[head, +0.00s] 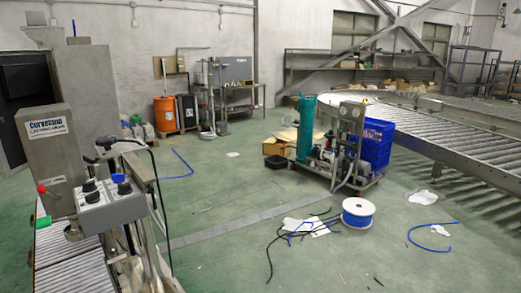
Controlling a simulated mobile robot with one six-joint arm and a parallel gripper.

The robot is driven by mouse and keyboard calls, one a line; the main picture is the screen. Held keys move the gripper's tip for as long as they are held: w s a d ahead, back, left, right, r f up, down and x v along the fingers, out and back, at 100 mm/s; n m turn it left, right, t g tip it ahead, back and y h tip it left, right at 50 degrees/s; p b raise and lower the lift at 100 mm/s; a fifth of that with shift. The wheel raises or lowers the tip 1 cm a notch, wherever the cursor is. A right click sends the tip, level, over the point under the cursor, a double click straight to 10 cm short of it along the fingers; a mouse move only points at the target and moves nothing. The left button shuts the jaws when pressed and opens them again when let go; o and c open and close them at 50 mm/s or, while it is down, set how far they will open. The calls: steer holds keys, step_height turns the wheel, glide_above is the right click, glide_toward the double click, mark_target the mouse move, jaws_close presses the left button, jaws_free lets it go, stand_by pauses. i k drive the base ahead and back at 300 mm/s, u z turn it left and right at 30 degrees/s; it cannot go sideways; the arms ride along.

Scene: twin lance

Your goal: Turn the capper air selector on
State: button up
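The capper (62,158) is a grey metal machine at the left edge of the head view, with a lettered label on its upper housing. A grey control box (112,212) is mounted on its front. Several black knobs stand on the box, among them a left one (88,186) and a right one (124,187). I cannot tell which knob is the air selector or how it is set, as markings are too small to read. A red knob (41,188) and a green part (43,222) sit at the box's left. My gripper is not in view.
A roller conveyor (62,250) runs below the capper. A wheeled pump cart (335,150) stands mid-floor near a blue crate (377,143). A blue hose spool (358,212) and loose cables lie in front. Another roller conveyor (450,135) is at right. The green floor between is mostly free.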

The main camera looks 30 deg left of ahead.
mark_target(117, 178)
steer(key=u, duration=0.05)
steer(key=i, duration=1.7)
steer(key=u, duration=4.15)
steer(key=i, duration=0.5)
steer(key=z, duration=1.65)
steer(key=i, duration=0.65)
